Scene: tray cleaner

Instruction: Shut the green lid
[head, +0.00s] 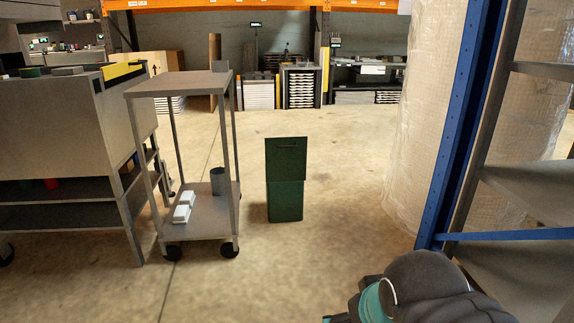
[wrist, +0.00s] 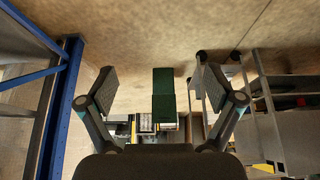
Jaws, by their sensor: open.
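A green bin (head: 286,202) stands upright on the floor in the middle of the head view. Its darker green lid (head: 286,158) is raised and stands up above the body, with a small handle mark near its top edge. In the wrist view the scene is upside down; the bin body (wrist: 163,80) shows with the lid (wrist: 164,108) below it in the picture. My gripper (wrist: 157,85) is open and empty, its two fingers spread on either side of the distant bin. It is well away from the bin and touches nothing.
A grey trolley (head: 202,215) with white boxes (head: 184,207) and a grey cup (head: 218,181) stands close left of the bin. A blue rack post (head: 460,125) and a wrapped stack (head: 422,110) stand on the right. The floor before the bin is clear.

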